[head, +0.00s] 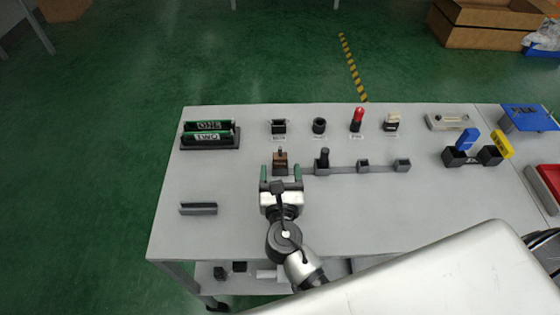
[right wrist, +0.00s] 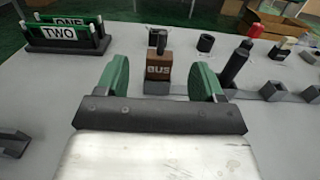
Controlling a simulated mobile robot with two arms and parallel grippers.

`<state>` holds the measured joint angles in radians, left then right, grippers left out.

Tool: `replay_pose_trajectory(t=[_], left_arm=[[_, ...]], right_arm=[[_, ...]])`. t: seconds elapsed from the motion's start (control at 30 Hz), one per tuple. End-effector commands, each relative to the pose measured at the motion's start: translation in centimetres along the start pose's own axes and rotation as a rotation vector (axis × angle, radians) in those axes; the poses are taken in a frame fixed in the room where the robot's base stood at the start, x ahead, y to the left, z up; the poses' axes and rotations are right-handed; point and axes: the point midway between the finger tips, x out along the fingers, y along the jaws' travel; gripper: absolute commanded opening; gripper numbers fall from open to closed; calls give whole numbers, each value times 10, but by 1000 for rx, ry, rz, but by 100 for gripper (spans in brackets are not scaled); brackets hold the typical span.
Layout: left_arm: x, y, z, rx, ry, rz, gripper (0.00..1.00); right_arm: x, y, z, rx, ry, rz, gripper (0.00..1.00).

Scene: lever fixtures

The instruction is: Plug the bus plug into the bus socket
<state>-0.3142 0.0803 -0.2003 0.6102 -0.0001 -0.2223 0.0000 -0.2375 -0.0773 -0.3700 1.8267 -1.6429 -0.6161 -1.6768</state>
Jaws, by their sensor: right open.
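The bus plug (head: 280,162) is a brown block with a dark upright piece on top, seated in a grey holder in the front row. My left gripper is not in view.
Right of the bus plug stand a black cylindrical plug (head: 322,159) and two low holders. A round black socket (head: 319,126), a red-topped piece (head: 358,117) and a whitish piece (head: 392,121) line the back. A green ONE/TWO rack (head: 211,136) stands left. The table's left front is mostly clear.

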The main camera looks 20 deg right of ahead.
Motion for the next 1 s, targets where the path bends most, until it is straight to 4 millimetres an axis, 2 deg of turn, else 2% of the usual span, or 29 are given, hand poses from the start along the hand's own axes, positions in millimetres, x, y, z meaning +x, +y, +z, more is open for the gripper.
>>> replay_pose_trajectory(t=[0.03,0.13,0.17,0.33,0.47,0.7,0.8,1.0], left_arm=[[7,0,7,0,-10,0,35],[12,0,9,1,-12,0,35],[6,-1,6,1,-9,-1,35],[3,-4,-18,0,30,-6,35],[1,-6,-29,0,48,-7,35],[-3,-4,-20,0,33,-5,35],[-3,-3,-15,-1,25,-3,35],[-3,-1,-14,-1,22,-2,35]], right_arm=[[0,0,-16,-4,1,1,68],[0,-1,-34,-4,0,0,68],[8,0,-25,2,-5,-2,68],[24,-1,-26,3,0,-2,68],[34,0,-25,3,-2,-2,68],[68,0,-25,2,-2,-2,68],[75,-1,-26,3,0,-3,68],[76,-1,-26,4,0,-3,68]])
